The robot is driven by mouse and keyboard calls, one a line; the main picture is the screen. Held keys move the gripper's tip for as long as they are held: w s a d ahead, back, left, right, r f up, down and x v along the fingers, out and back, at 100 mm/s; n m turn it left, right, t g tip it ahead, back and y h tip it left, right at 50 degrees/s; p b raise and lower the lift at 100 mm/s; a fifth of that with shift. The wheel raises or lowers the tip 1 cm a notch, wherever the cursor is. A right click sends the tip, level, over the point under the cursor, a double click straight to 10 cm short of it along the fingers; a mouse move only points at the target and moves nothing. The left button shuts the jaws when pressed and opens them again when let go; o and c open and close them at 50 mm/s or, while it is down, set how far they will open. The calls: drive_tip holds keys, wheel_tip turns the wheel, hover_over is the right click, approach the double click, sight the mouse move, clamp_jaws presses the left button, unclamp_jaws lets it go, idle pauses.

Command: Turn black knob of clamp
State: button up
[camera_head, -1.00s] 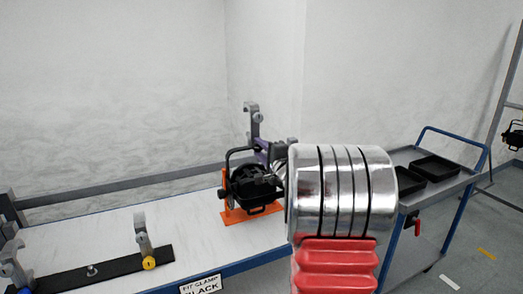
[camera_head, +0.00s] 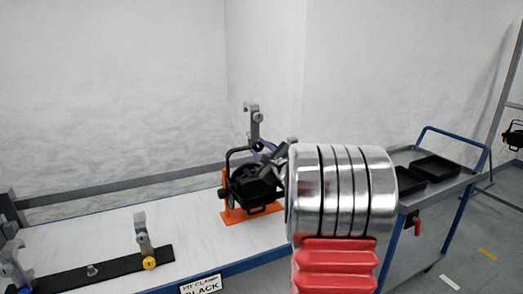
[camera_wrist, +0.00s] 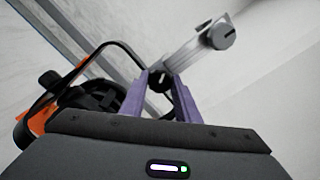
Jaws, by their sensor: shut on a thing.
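The grey hook clamp (camera_head: 254,122) stands upright above a black par can (camera_head: 252,186) with an orange base. In the wrist view the clamp (camera_wrist: 193,50) runs up to the right and carries a round grey knob (camera_wrist: 222,33). My gripper (camera_wrist: 160,80) has its two purple fingers on either side of the small black knob (camera_wrist: 157,84) at the clamp's lower end, shut on it. In the head view my gripper (camera_head: 260,149) is at the clamp's foot, and my silver and red arm hides part of that area. The knob itself is hard to make out there.
The par can's black yoke (camera_wrist: 90,62) curves close to my fingers on the left. A black strip (camera_head: 110,268) with more clamps and a yellow knob (camera_head: 149,263) lies on the white bench (camera_head: 150,218). A trolley (camera_head: 440,185) with black trays stands right.

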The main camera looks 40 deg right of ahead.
drive_tip(key=shift+f, duration=0.4)
drive_tip(key=o, duration=0.8)
drive_tip(key=shift+c, duration=0.2)
drive_tip(key=o, duration=0.3)
drive_tip(key=shift+r, duration=0.25)
